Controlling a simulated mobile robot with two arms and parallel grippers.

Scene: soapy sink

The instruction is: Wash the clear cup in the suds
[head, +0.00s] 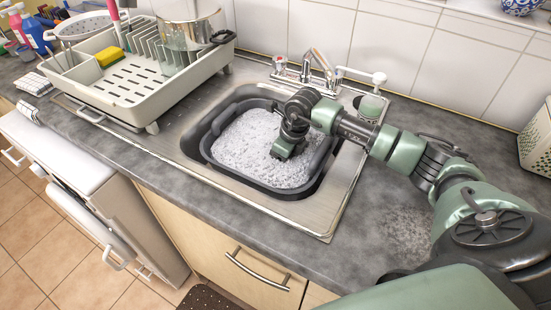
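A dark grey basin (205,150) sits in the steel sink and is full of white suds (245,145). My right gripper (283,153) reaches down into the right side of the basin, with its tips at or in the suds. I cannot see whether its fingers are open or shut, or whether they hold anything. I see no clear cup; anything under the suds or behind the gripper is hidden. My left gripper is not in view.
A dish rack (125,110) with a yellow sponge (110,57) and a large clear pot (185,28) stands left of the sink. A tap (318,68) and a soap dispenser (370,104) stand behind the basin. A pale basket (538,150) is at the far right. The front counter is clear.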

